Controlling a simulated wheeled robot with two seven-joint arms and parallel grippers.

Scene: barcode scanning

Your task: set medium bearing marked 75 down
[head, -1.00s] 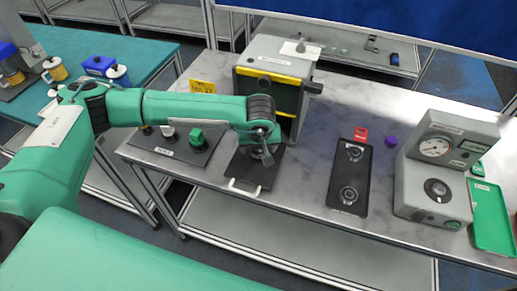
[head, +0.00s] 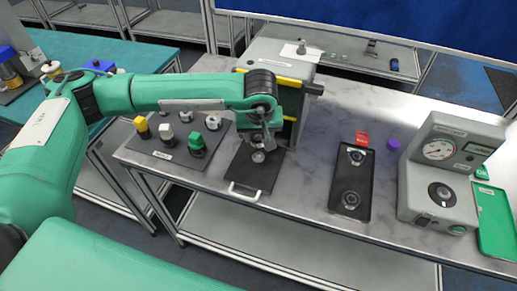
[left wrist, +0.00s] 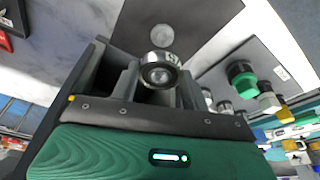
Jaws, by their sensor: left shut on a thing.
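My left gripper (head: 268,145) is over the far part of a black plate (head: 250,184) with a white handle at its front edge. In the left wrist view, the gripper (left wrist: 157,85) is shut on a small metal bearing (left wrist: 160,69) with a dark centre. The bearing carries a white label whose digits I cannot read surely. A round grey disc (head: 258,156) shows on the plate just below the gripper, and also beyond the bearing in the left wrist view (left wrist: 175,18). The bearing appears held above the plate. My right gripper is not in view.
A grey box with yellow edges (head: 272,52) stands behind the plate. Left is a board with coloured knobs (head: 166,138). Right are a black tray with two round parts (head: 349,212), a red tag (head: 362,138), a purple piece (head: 393,145), a gauge machine (head: 437,177) and a green tray (head: 492,215).

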